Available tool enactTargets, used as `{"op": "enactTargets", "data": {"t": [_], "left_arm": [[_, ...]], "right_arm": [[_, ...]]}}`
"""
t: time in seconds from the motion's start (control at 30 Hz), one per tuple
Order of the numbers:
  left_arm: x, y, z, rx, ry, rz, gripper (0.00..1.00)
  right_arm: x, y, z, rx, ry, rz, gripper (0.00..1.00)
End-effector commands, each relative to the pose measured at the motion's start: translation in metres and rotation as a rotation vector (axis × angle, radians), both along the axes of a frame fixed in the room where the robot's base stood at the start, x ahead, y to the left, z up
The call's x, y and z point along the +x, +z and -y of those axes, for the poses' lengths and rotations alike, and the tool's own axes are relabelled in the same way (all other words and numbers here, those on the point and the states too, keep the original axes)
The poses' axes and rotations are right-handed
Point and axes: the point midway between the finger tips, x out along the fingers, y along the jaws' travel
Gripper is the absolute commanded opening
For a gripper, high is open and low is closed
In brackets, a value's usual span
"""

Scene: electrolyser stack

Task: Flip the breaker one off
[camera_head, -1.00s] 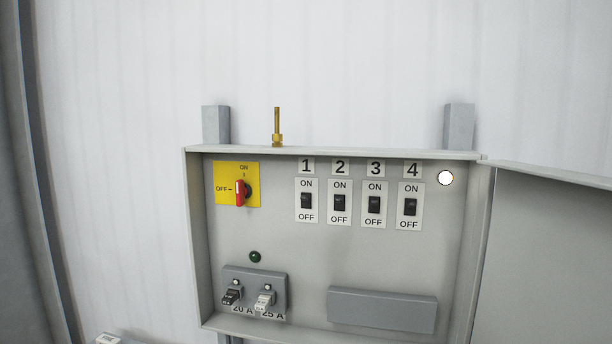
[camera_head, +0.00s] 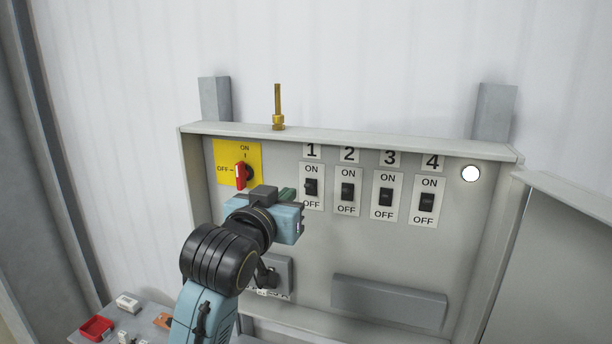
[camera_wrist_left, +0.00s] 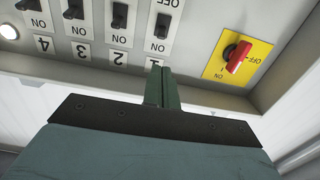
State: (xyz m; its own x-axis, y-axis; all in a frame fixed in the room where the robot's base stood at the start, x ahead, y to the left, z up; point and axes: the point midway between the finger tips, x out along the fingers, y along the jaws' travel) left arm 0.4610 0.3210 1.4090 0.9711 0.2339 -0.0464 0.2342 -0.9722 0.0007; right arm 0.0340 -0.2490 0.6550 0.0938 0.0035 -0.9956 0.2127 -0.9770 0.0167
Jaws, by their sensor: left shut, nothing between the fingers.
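Breaker one (camera_head: 311,187) is a black toggle on a white ON/OFF plate under the number 1, leftmost of the row in the grey cabinet. Its toggle also shows in the left wrist view (camera_wrist_left: 161,26), upside down. I cannot tell clearly which way it is set. My left gripper (camera_head: 290,193) is shut and empty, close beside the lower left of breaker one's plate in the head view. In the left wrist view its closed green fingertips (camera_wrist_left: 161,69) overlap the number 1 label, below the toggle in the picture. Contact cannot be told. My right gripper is not in view.
Breakers two (camera_head: 347,191), three (camera_head: 385,197) and four (camera_head: 427,202) stand to the right. A red rotary switch (camera_head: 241,176) on a yellow plate is to the left. The cabinet door (camera_head: 560,260) stands open at right. A red tray (camera_head: 97,328) lies lower left.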

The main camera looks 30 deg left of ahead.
Motion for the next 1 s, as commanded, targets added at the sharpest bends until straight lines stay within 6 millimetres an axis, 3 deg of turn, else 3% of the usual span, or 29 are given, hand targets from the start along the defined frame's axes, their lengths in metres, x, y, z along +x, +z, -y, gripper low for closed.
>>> {"op": "enactTargets", "data": {"t": [0.33, 0.7, 1.0], "left_arm": [[0.010, -0.001, -0.002, 0.001, 0.000, -0.002, 0.00], [0.069, -0.002, -0.016, 0.001, 0.000, -0.002, 0.00], [0.096, -0.005, -0.023, 0.001, -0.001, -0.001, 0.00]], "right_arm": [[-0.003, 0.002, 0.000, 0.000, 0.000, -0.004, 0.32], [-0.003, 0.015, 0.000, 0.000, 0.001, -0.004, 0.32], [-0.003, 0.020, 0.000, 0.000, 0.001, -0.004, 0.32]]}}
